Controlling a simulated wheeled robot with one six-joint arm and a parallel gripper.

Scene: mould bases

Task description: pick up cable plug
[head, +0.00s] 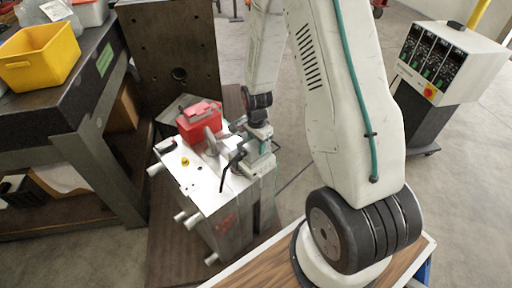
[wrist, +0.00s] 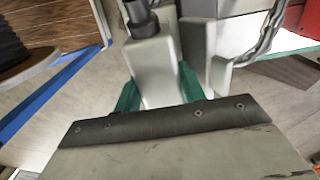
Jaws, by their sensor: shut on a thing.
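The cable plug (wrist: 153,72), a pale grey block with a black round stub (wrist: 140,20) at its top, sits between the two green finger pads of my gripper (wrist: 157,88) in the wrist view. The pads are closed on its sides. In the head view my gripper (head: 243,150) is low over the right corner of the bright metal mould base (head: 203,185). A dark curved cable hangs beside it. The plug is hard to make out there, and I cannot tell whether it touches the mould base.
A red box (head: 199,122) stands on the mould base, close left of my gripper. A tall dark plate (head: 170,45) rises behind. A bench with a yellow bin (head: 40,62) is at left, and a control cabinet (head: 450,65) at right. Floor between is clear.

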